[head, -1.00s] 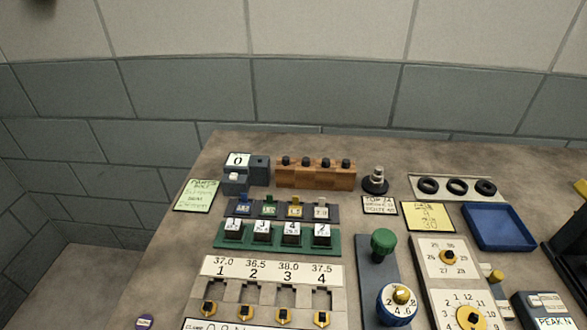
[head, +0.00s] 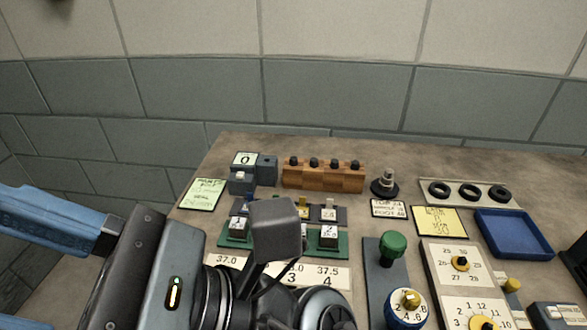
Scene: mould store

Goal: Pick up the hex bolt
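A small silver upright piece on a round black base (head: 385,184) stands at the back of the bench, right of the wooden block. It may be the hex bolt, but it is too small to be sure. The wooden block (head: 323,176) holds several dark-headed pieces in a row, which could also be bolts. My gripper (head: 318,308) shows only in part at the bottom of the head view. Its fingertips are not visible, so I cannot see whether it is open. It is in front of the numbered board, apart from both candidates.
My arm covers the lower left. Behind it are a green rack (head: 342,240) and a numbered board (head: 340,275). At right are a green knob (head: 392,247), a dial panel (head: 440,262), a plate with black rings (head: 454,189) and an empty blue tray (head: 513,232).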

